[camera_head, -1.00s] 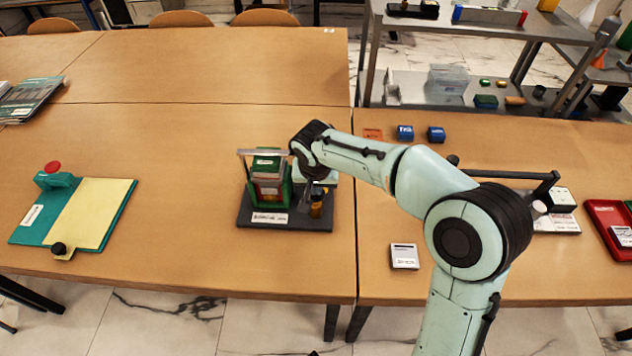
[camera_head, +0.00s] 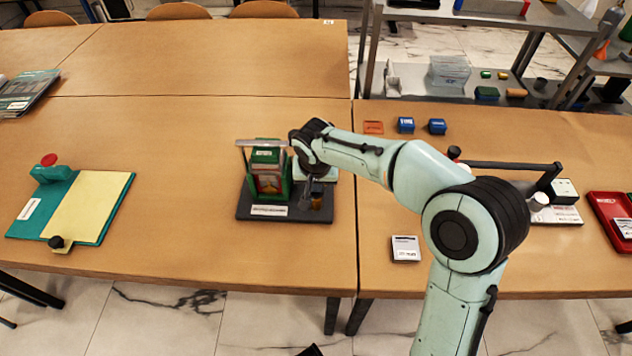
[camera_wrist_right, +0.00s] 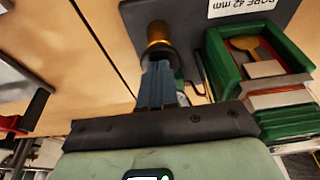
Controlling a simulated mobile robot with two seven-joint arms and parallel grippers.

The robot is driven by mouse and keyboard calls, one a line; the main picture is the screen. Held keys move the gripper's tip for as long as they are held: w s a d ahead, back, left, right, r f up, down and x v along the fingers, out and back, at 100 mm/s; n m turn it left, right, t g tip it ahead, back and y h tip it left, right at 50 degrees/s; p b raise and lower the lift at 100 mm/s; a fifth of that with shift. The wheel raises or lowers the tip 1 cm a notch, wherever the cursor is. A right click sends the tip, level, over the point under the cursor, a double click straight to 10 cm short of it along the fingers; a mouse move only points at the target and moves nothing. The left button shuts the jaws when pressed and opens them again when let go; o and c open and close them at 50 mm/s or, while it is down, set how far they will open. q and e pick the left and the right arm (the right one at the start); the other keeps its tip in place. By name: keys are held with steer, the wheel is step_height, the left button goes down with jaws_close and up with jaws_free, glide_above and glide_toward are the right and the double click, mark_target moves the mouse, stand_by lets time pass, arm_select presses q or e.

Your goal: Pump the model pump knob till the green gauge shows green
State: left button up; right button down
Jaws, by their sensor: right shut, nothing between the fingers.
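The model pump rig stands on a dark base plate (camera_head: 285,213) near the middle of the table. Its green-framed gauge box (camera_head: 268,178) has a reddish front panel in the head view; I cannot read its level. The box also shows upside down in the right wrist view (camera_wrist_right: 262,92). A brass knob (camera_wrist_right: 157,36) rises from the plate beside the box; it shows small in the head view (camera_head: 317,202). My right gripper (camera_wrist_right: 158,70) is shut and empty, its fingertips close at the knob; I cannot tell whether they touch. My left gripper is out of view.
A teal board with a yellow sheet (camera_head: 88,207) lies at the left. A small white card box (camera_head: 405,248) lies right of the rig. Small blue boxes (camera_head: 406,125) and a red tray (camera_head: 608,222) are farther right. The table between board and rig is clear.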

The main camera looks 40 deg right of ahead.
steer(key=p+v, duration=0.2)
steer(key=v, duration=0.1)
steer(key=p+v, duration=0.1)
steer(key=v, duration=0.1)
steer(key=shift+w+d+r, duration=0.25)
steer(key=shift+w+r, duration=0.1)
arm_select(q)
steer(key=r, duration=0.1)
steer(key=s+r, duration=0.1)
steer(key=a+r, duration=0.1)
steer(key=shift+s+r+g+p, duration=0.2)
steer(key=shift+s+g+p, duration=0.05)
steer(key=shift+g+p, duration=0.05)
arm_select(e)
steer(key=v, duration=0.8)
steer(key=shift+s+a+r, duration=0.1)
